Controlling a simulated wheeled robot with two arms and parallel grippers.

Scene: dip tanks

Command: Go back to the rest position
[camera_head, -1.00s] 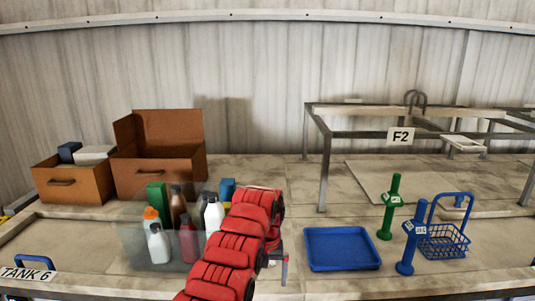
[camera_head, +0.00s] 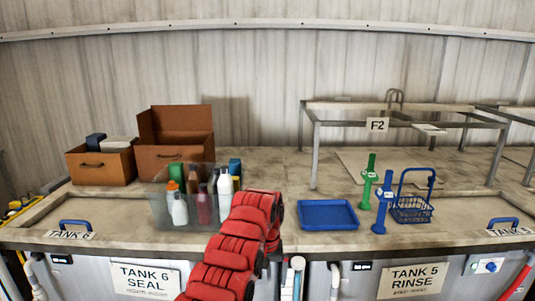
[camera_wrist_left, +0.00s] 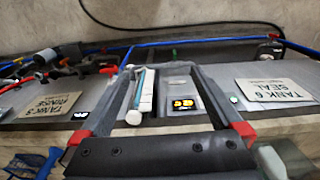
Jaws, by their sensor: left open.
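My left arm, in red covers, rises from the bottom middle of the head view, and its gripper is mostly hidden behind the arm. In the left wrist view my left gripper (camera_wrist_left: 160,75) is open, its two grey fingers spread and empty. It faces the tank fronts, with a white and teal item (camera_wrist_left: 144,92) behind the gap between the fingers. My right gripper is in neither view.
A clear bin (camera_head: 160,213) of bottles stands left of my arm. A blue tray (camera_head: 328,215), a green handle (camera_head: 368,182), a blue handle (camera_head: 382,205) and a blue basket (camera_head: 412,212) stand right. Brown boxes (camera_head: 172,158) and a metal frame (camera_head: 316,155) stand behind.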

